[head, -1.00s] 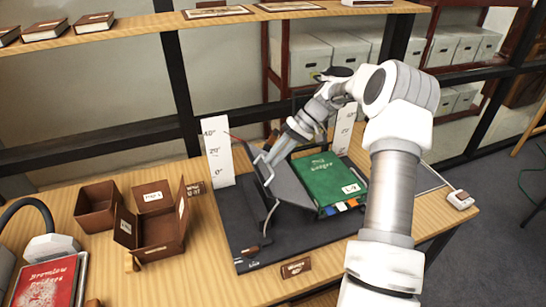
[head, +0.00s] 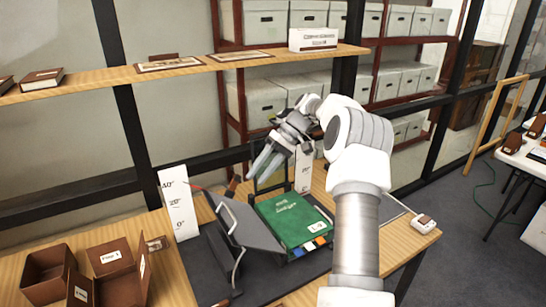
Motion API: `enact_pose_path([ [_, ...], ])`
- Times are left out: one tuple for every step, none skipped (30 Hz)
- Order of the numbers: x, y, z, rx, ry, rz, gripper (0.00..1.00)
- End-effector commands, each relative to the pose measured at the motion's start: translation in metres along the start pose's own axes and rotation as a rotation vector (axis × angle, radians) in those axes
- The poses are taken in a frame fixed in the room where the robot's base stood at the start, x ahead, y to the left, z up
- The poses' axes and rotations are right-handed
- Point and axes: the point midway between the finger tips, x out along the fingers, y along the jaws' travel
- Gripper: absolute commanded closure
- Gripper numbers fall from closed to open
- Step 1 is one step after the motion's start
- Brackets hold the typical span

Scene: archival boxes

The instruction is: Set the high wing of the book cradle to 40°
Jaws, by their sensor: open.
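The book cradle stands on a dark base (head: 209,258) on the wooden table. Its grey left wing (head: 250,228) is tilted up, with a metal handle on its outer side. A green book (head: 292,222) with colored tabs lies on the right part of the cradle. A white angle scale (head: 179,203) marked 0°, 20° and 40° stands behind the left wing, with a red pointer near its top. A second white scale (head: 303,172) stands behind the book, partly hidden. My gripper (head: 257,172) is open and empty, above and behind the wing, apart from it as far as I can tell.
Open brown boxes (head: 112,258) stand on the table at the left. A small white device (head: 424,223) sits at the table's right corner. A wooden shelf (head: 200,65) with books, frames and a white box (head: 313,39) runs behind, near my arm.

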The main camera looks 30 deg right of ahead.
Motion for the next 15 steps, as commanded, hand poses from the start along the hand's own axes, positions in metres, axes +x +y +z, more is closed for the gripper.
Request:
enact_pose_path([
  [-0.011,0.001,0.0,0.0,0.003,0.002,0.58],
  [-0.016,0.001,0.0,0.001,0.003,0.002,0.58],
  [-0.022,0.001,-0.001,0.001,0.003,0.001,0.58],
  [-0.028,0.001,-0.001,0.001,0.003,0.002,0.58],
  [-0.032,0.001,0.0,0.002,0.003,0.002,0.58],
  [-0.038,0.001,0.0,0.002,0.002,0.002,0.58],
  [-0.043,0.001,0.0,0.002,0.003,0.002,0.58],
  [-0.045,0.001,0.0,0.002,0.002,0.001,0.58],
  [-0.05,0.001,0.0,0.002,0.002,0.001,0.58],
  [-0.052,0.001,0.0,0.002,0.002,0.001,0.58],
  [-0.055,0.001,0.0,0.001,0.002,0.001,0.58],
  [-0.058,0.001,0.0,0.001,0.001,0.001,0.58],
  [-0.06,0.001,0.0,0.001,0.002,0.002,0.58],
  [-0.061,0.001,0.0,0.001,0.002,0.002,0.58],
  [-0.063,0.001,0.0,0.001,0.0,0.001,0.58],
])
